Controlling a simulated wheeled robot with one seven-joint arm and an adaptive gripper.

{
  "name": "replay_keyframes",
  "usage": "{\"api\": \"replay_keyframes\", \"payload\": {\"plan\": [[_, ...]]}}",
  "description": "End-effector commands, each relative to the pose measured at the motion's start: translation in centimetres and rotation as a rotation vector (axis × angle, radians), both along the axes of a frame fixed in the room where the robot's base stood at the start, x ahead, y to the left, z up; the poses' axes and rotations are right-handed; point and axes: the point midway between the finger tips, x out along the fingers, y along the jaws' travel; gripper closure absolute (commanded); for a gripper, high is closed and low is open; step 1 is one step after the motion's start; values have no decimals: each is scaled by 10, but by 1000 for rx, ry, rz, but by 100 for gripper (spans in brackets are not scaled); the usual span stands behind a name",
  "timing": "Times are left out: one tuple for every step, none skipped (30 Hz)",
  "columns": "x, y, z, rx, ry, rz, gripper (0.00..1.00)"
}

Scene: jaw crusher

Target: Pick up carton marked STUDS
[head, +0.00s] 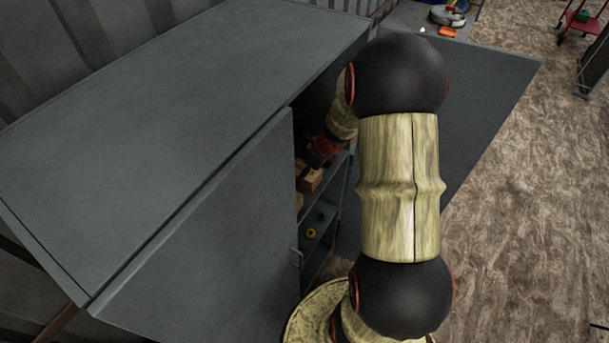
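Small brown cartons stand on a shelf inside a grey cabinet; the clearest carton (311,180) is just below the end of my arm. No marking can be read on any of them, so I cannot tell which is marked STUDS. My gripper (315,160) is inside the cabinet opening, close to the cartons. It is small, dark and partly hidden in shadow, and its fingers cannot be made out. Whether it touches or holds a carton cannot be seen.
The grey cabinet (190,75) has its left door (215,235) across part of the front and its right door (480,95) swung open. A lower shelf holds small items, including a yellow one (311,232). Open floor (535,200) lies to the right.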

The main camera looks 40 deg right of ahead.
Motion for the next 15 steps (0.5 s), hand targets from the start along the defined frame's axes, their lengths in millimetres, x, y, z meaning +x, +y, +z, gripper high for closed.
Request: {"api": "replay_keyframes", "payload": {"plan": [[0, 0, -1, 0, 0, 0, 26], [0, 0, -1, 1, 0, 0, 26], [0, 0, -2, 1, 0, 0, 26], [0, 0, -2, 1, 0, 0, 26], [0, 0, -3, 0, 0, 0, 26], [0, 0, -3, 0, 0, 0, 26], [0, 0, -3, 0, 0, 0, 26], [0, 0, -3, 0, 0, 0, 26], [0, 0, -3, 0, 0, 0, 26], [0, 0, -3, 0, 0, 0, 26], [0, 0, -3, 0, 0, 0, 26], [0, 0, -3, 0, 0, 0, 26], [0, 0, -3, 0, 0, 0, 26], [0, 0, -3, 0, 0, 0, 26], [0, 0, -3, 0, 0, 0, 28]]}}
